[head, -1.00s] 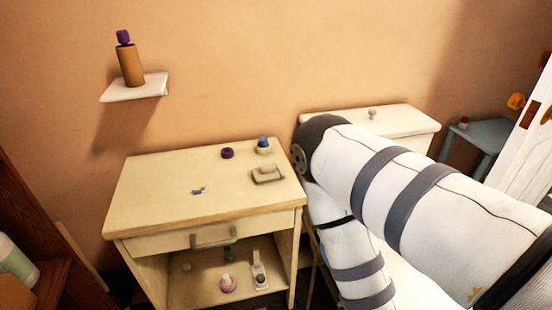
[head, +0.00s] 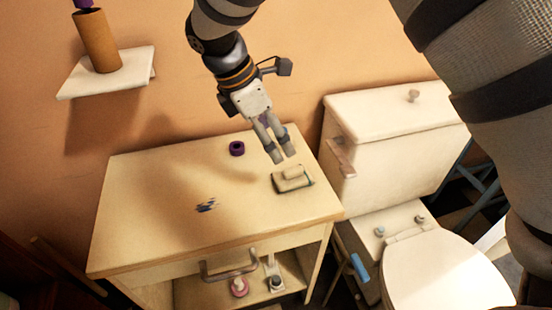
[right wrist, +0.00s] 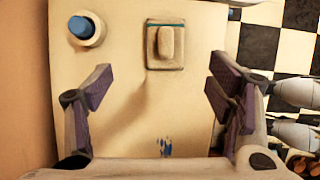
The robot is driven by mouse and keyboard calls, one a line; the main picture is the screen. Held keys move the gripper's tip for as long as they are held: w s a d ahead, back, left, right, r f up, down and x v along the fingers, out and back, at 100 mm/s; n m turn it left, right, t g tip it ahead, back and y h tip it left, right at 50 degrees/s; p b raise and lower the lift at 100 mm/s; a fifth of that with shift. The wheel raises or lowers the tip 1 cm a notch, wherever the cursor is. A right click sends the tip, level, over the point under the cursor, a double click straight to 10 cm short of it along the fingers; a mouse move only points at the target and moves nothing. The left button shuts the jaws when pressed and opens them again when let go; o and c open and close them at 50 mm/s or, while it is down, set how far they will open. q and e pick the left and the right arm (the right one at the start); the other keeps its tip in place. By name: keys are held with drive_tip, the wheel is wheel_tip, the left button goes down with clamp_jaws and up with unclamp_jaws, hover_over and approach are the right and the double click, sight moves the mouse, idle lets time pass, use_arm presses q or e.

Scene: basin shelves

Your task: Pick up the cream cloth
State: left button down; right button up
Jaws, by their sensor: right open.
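A flat cream square (head: 306,185) with a dark edge lies near the right edge of the cabinet top, with a paler oblong piece (head: 292,173) on it. It may be the cream cloth, folded; I cannot be sure. The right wrist view shows the square (right wrist: 152,62) with a teal stripe, ahead of the fingers, and the oblong piece (right wrist: 166,43) on it. My right gripper (head: 282,155) points down over the cabinet top, close to the square in the picture. Its fingers (right wrist: 158,95) are wide apart with nothing between them. My left gripper is not in view.
A purple ring (head: 237,148) and a blue smudge (head: 205,205) are on the cabinet top (head: 150,220). A blue-topped cream round piece (right wrist: 85,28) stands left of the square in the right wrist view. A toilet (head: 440,270) stands to the right. A wall shelf (head: 110,75) holds a brown cylinder.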

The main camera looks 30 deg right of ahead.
sight(292, 169)
drive_tip(key=x, duration=0.7)
drive_tip(key=s+x, duration=0.1)
drive_tip(key=x, duration=0.3)
drive_tip(key=shift+a, duration=0.15)
drive_tip(key=shift+d+f, duration=0.2)
drive_tip(key=shift+f, duration=0.2)
drive_tip(key=c, duration=1.2)
